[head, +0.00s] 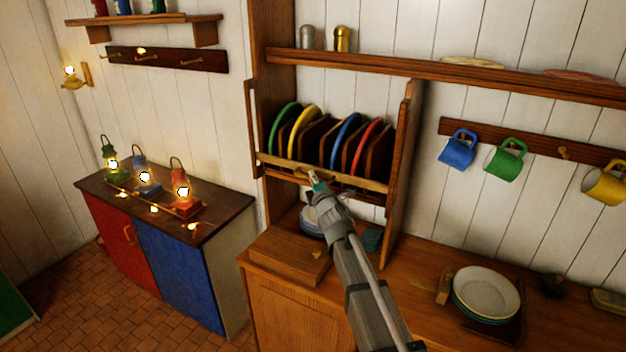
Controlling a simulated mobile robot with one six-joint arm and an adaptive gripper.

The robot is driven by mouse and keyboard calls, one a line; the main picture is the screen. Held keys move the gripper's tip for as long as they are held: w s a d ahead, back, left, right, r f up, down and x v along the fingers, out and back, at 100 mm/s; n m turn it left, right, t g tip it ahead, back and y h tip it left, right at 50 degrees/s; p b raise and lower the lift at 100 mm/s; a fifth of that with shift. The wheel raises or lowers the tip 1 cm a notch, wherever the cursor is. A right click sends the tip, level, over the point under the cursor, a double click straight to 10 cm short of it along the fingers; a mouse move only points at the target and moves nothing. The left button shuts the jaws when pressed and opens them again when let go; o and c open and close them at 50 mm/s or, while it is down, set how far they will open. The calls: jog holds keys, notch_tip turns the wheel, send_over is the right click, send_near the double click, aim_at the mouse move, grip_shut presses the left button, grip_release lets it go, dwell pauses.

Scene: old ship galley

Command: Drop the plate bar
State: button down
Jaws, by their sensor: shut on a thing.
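The plate bar (352,183) is a light wooden rail running across the front of the plate rack (405,130). It lies in front of the lower edges of the upright plates: green (276,125), yellow (299,130), blue (341,135) and red (361,143). My gripper (316,179) is at the middle of the bar and shut on it, coming from below and in front. The fingertips are small here, and my arm hides part of the space under the rack.
Blue (458,150), green (506,160) and yellow (604,184) mugs hang on the right wall. Lit lanterns (146,181) stand on the left cabinet.

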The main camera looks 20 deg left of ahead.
notch_tip(320, 180, down, 2)
jog(key=shift+f+b, duration=0.25)
jog(key=shift+b, duration=0.65)
jog(key=shift+s+d, duration=0.15)
jog(key=c, duration=0.6)
grip_release()
jog(key=shift+f, duration=0.1)
jog(key=shift+c, duration=0.2)
jog(key=shift+r, duration=0.2)
